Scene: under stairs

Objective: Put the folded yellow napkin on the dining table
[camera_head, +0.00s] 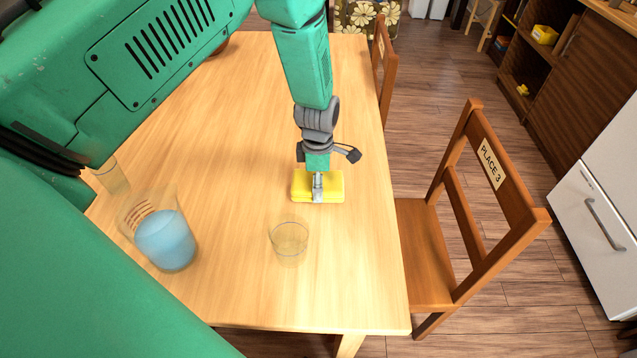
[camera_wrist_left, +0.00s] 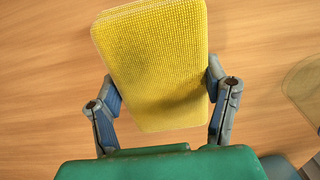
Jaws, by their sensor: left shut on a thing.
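The folded yellow napkin (camera_head: 333,187) is at the right part of the light wooden dining table (camera_head: 250,110), on or just above its top; I cannot tell if it touches. My left gripper (camera_head: 318,183) points down over the napkin and is shut on it. In the left wrist view the napkin (camera_wrist_left: 155,60) sits between the two fingers of the left gripper (camera_wrist_left: 160,78), one at each side edge, with wood behind it. My right gripper is not in view.
A clear glass (camera_head: 289,240) stands near the napkin. A jug of blue liquid (camera_head: 165,238) and another glass (camera_head: 112,178) stand at the left. A wooden chair (camera_head: 490,200) marked PLACE 3 and another chair (camera_head: 384,65) stand along the right edge. The far tabletop is mostly clear.

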